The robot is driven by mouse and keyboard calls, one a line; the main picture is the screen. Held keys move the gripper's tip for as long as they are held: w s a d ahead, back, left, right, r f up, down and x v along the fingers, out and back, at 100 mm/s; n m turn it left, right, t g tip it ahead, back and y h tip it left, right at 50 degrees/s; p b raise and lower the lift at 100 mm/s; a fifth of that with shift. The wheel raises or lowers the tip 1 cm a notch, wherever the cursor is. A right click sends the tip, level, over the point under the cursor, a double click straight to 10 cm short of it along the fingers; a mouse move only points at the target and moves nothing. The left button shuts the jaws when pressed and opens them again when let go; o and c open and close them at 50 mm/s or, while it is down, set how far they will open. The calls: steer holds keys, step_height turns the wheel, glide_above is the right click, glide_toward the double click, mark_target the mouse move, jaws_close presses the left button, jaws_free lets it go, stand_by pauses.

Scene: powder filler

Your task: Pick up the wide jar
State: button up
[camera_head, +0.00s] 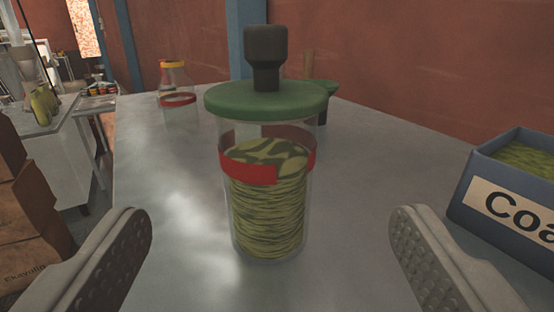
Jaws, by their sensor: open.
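The wide jar (268,205) stands upright on a grey metal table (170,230), in the middle of the view. It is clear, with a red band, a green lid (230,99) with a tall dark knob, and green-yellow patterned contents. My gripper (270,235) is open, with one grey textured finger at the lower left and one at the lower right. The jar stands ahead of and between the two fingers. Neither finger touches it.
A smaller clear jar (178,96) with a red band and yellow top stands at the back left. A green-and-dark object (326,90) is partly hidden behind the wide jar's lid. A blue labelled bin (480,190) with green contents sits at the right. Brown boxes (25,215) stand at the left.

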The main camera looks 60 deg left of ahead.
mark_target(271, 145)
steer(key=x, duration=0.8)
steer(key=shift+w+a, duration=0.15)
steer(key=shift+a, duration=0.1)
steer(key=shift+x, duration=2.7)
steer(key=c, duration=1)
steer(key=shift+c, duration=0.2)
step_height(271, 145, up, 20)
